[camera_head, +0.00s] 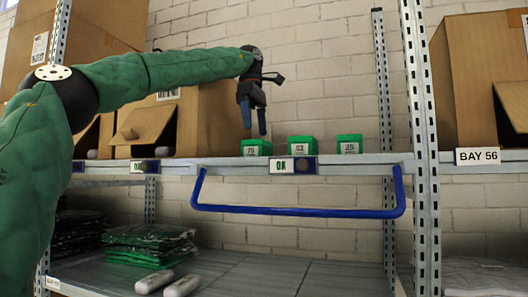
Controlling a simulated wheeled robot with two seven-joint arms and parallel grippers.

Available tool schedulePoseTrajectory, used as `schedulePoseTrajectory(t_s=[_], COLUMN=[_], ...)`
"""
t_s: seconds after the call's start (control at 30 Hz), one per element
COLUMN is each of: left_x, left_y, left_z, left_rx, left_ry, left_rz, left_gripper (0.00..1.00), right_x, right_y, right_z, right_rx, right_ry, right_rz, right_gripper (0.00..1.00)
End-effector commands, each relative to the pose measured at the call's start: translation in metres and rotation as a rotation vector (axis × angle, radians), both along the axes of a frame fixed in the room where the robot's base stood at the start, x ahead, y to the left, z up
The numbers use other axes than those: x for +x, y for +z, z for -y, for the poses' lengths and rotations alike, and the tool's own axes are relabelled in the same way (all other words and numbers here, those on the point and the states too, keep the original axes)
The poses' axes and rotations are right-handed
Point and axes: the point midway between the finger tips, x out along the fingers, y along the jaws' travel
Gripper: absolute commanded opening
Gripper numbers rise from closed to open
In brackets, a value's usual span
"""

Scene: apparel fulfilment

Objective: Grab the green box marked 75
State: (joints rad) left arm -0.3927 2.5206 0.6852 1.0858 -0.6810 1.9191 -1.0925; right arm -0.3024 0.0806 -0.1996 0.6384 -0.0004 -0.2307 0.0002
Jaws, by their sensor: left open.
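Three small green boxes stand in a row on the upper shelf. The left green box (257,148) has a white label that seems to read 75. The middle green box (302,145) and the right green box (349,144) carry other small labels that are hard to read. My left gripper (254,121) points down above the left green box, with its blue fingers apart and nothing between them. A small gap shows between the fingertips and the box top. My right gripper is out of view.
Cardboard boxes (209,118) stand left of the green boxes. A blue bar (298,211) hangs in front of the shelf (340,160). A metal upright (421,140) stands to the right. Folded green packages (149,241) lie on the lower shelf, whose middle is clear.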

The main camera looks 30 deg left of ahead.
Motion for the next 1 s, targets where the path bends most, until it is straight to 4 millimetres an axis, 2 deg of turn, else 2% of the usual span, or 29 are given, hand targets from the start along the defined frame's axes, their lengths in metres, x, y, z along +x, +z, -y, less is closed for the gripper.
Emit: schedulePoseTrajectory(t_s=[0.23, 0.37, 0.5, 0.7, 1.0], left_x=[0.000, 0.000, -0.001, 0.000, 0.000], left_y=[-0.018, -0.027, -0.042, -0.063, -0.067], left_z=[0.003, 0.005, 0.008, 0.011, 0.011], left_rx=[-0.001, -0.003, -0.003, -0.002, -0.002], left_ry=[-0.001, -0.002, -0.001, 0.000, 0.001], left_rz=[0.000, 0.000, 0.000, 0.001, 0.002], left_gripper=[1.00, 1.00, 1.00, 1.00, 0.98], right_x=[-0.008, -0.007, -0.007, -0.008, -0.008], right_y=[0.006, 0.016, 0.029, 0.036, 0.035], right_z=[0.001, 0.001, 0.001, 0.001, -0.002], right_rx=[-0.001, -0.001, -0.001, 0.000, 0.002], right_ry=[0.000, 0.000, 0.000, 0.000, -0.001], right_rz=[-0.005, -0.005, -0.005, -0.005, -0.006], right_gripper=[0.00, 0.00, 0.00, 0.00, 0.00])
